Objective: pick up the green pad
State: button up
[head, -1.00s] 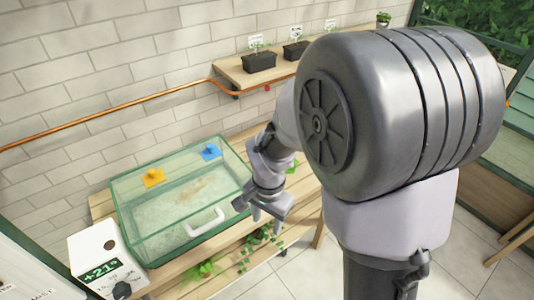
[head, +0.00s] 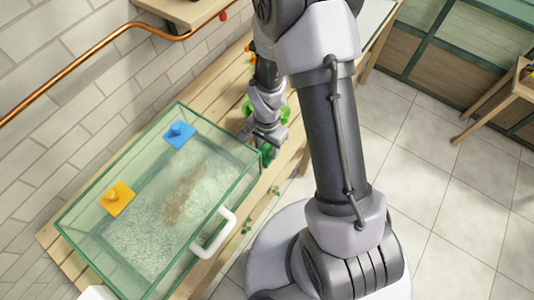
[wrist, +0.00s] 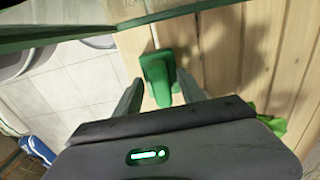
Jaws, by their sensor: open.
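The green pad (wrist: 157,72) lies on the wooden bench close to its edge, seen in the wrist view just beyond and between my fingertips. In the head view a bit of green, likely the pad (head: 267,153), shows beside the tank's right corner, partly hidden by my gripper. My gripper (wrist: 159,86) is open, with one finger to each side of the pad in the picture. I cannot tell whether the fingers touch it. In the head view my gripper (head: 264,137) points down at the bench by the tank.
A green-framed glass tank (head: 222,150) with a white handle (head: 214,234) stands close beside my gripper. A blue pad (head: 179,134) and a yellow pad (head: 117,198) are at its back side. Green leaves (wrist: 272,125) are near the gripper. Tiled floor (wrist: 85,80) lies past the bench edge.

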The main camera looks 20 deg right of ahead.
jog(key=shift+r, duration=0.1)
grip_shut()
